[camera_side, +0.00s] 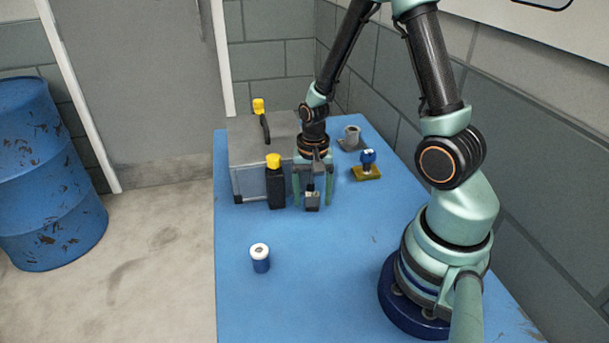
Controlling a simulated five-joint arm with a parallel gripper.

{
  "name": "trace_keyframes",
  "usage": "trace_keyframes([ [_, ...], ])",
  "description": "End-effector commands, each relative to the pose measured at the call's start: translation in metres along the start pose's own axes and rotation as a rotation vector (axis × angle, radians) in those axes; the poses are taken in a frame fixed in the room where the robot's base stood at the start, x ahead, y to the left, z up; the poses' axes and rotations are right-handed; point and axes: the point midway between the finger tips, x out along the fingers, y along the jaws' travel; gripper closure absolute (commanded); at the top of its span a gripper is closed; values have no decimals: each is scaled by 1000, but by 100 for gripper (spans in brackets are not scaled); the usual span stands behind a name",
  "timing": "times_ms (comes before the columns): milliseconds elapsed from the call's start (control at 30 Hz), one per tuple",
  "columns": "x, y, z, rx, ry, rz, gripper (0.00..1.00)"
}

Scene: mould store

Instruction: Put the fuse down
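My gripper (312,187) points straight down near the front right of a grey case, low over the blue table. Its two green fingers stand apart on either side. A small grey block with a dark upper part (312,201) shows between them. I cannot tell whether this block is the fuse, whether the gripper holds it, or whether it touches the table. A short blue cylinder with a white top (260,258) stands upright on the table, apart from the gripper. I cannot tell which object is the fuse.
The grey case (246,160) stands at the table's back left. A black block with a yellow top (275,187) stands close left of my gripper. A blue knob on a brown base (367,162) and a grey cylinder on a plate (352,138) are right.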

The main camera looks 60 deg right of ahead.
Motion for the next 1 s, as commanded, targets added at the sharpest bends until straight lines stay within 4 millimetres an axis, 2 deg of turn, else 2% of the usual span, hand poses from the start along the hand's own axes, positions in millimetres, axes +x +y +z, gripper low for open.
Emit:
trace_keyframes([
  [300, -1, 0, 0, 0, 1, -1, 26],
  [467, -11, -1, -1, 0, 3, -3, 26],
  [1000, -99, 5, -4, 0, 5, -4, 26],
])
